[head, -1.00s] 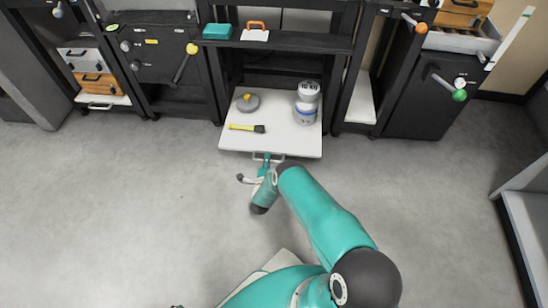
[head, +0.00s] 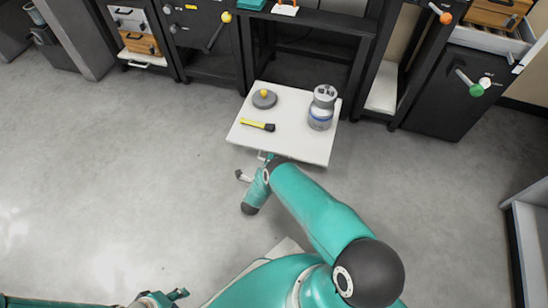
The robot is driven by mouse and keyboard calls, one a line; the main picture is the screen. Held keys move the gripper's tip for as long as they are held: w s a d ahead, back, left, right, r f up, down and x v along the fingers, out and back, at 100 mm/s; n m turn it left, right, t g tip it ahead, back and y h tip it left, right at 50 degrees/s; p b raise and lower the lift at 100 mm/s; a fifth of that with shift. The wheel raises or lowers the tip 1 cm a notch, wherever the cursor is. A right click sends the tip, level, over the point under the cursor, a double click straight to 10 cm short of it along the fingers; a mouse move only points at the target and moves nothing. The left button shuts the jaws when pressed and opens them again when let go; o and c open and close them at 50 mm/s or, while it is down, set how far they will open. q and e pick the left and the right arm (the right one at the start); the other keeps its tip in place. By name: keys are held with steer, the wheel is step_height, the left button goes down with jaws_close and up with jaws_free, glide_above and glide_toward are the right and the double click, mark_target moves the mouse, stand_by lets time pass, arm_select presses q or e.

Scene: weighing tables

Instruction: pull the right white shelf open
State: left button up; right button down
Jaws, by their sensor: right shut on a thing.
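A white shelf (head: 301,143) is pulled out from the middle of the dark bench, well forward of the frame. On it are a grey round weight with a yellow knob (head: 264,99), a yellow and black tool (head: 257,125) and a grey canister (head: 321,108). My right gripper (head: 263,156) is at the shelf's front edge and shut on its handle, which is mostly hidden by my arm and the shelf. My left gripper (head: 177,295) is low at the bottom left, away from the shelf; its jaws are too small to read.
Another white shelf with a handle (head: 145,60) is under wooden drawers at the upper left. A narrow white board (head: 382,92) lies to the right of the middle bay. A dark cabinet with a green-knobbed lever (head: 475,89) stands at right. The grey floor (head: 130,170) is clear.

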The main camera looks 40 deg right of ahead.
steer(key=shift+w+a+f, duration=0.1)
steer(key=shift+w, duration=0.1)
steer(key=c, duration=1.2)
jaws_free()
steer(key=shift+s+d, duration=0.1)
steer(key=shift+d, duration=0.2)
steer(key=shift+s, duration=0.1)
steer(key=v, duration=1.2)
